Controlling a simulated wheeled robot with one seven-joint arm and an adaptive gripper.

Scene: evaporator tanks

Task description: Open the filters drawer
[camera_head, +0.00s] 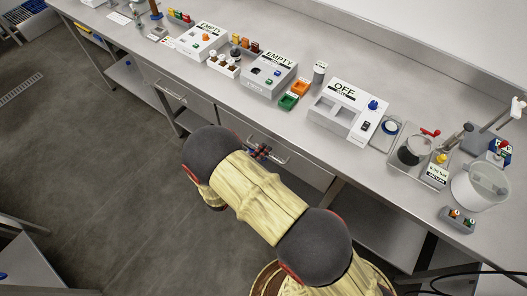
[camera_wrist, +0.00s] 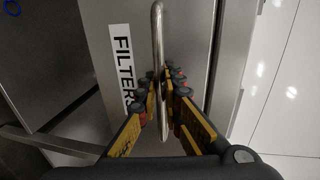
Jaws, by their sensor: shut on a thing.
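The filters drawer (camera_wrist: 205,25) has a grey metal front with a white label reading FILTERS (camera_wrist: 122,65) in the wrist view. Its curved metal bar handle (camera_wrist: 157,25) runs up the middle of that view. My gripper (camera_wrist: 161,85), with yellow-and-black fingers, is shut on the handle, with a finger on each side of it. In the head view, my gripper (camera_head: 260,152) is at the drawer front (camera_head: 310,172) below the bench top, and part of the handle (camera_head: 282,160) shows beside it. The drawer looks about flush with the bench there, and its inside is not visible.
A second drawer with a handle (camera_head: 171,91) is to the left. The steel bench top (camera_head: 290,125) carries white EMPTY units (camera_head: 268,73), an OFF unit (camera_head: 346,108) and a clear container (camera_head: 480,187). The floor (camera_head: 110,190) left of my arm is clear.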

